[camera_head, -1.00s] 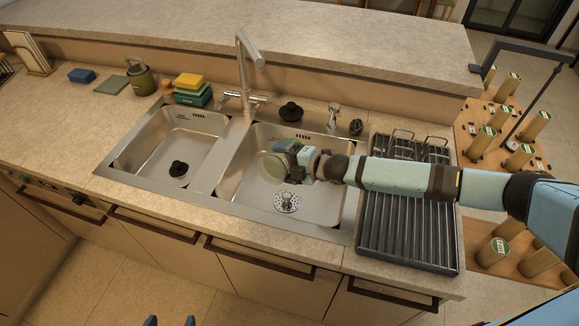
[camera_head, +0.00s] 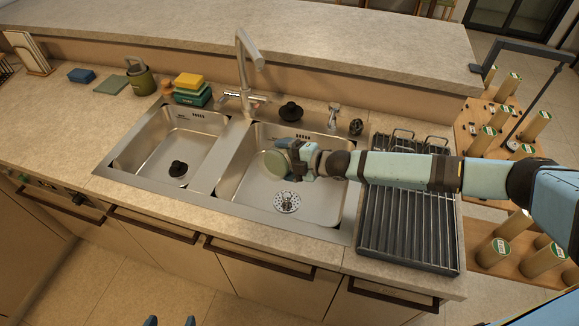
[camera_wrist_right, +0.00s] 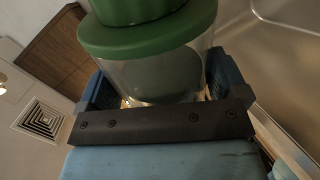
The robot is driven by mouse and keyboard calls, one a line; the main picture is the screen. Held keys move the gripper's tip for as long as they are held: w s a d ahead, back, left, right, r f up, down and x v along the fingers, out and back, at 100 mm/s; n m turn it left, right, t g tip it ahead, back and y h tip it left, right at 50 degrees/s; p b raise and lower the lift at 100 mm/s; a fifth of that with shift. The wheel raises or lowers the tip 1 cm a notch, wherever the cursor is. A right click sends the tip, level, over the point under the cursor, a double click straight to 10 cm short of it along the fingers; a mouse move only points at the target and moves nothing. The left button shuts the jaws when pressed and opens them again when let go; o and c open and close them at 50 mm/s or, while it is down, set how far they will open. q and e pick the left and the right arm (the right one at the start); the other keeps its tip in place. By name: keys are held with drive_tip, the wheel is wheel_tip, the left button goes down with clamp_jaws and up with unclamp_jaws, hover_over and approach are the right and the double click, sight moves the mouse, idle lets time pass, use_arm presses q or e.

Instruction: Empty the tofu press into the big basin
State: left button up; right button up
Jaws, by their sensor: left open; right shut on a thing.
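The tofu press (camera_head: 277,163), a clear tub with green parts, is held over the big basin (camera_head: 325,208), the right one of the two sinks. My right gripper (camera_head: 298,160) is shut on it, with its arm coming in from the right. In the right wrist view the press (camera_wrist_right: 150,70) sits between the two blue fingers of the gripper (camera_wrist_right: 160,85), its green rim and green upper part in sight. The press lies tipped on its side. Its contents cannot be made out. My left gripper (camera_head: 170,321) shows only as two dark fingertips at the bottom edge, apart and empty.
The small basin (camera_head: 150,158) holds a black plug (camera_head: 178,169). The faucet (camera_head: 246,70) stands behind the basins. A drying rack (camera_head: 410,220) lies to the right. Sponges (camera_head: 190,88) and a green pot (camera_head: 139,78) stand at the back left. A strainer (camera_head: 287,203) sits in the big basin.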

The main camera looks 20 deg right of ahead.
drive_tip(key=shift+w+d+r+m+y, duration=0.35)
drive_tip(key=shift+w+d+m+y, duration=0.1)
drive_tip(key=shift+m, duration=0.35)
idle(0.9)
drive_tip(key=shift+w+d+r+m+g+y+b, duration=0.15)
drive_tip(key=shift+w+d+m+g+y+b, duration=0.3)
drive_tip(key=shift+m, duration=0.55)
idle(1.1)
drive_tip(key=shift+d, duration=0.1)
idle(0.7)
drive_tip(key=shift+s+a+f+n+t+h+p, duration=0.3)
drive_tip(key=shift+s+a+n+h, duration=0.3)
drive_tip(key=shift+n, duration=0.4)
drive_tip(key=shift+s+a+n, duration=0.2)
drive_tip(key=shift+n, duration=0.3)
drive_tip(key=shift+a+f, duration=0.1)
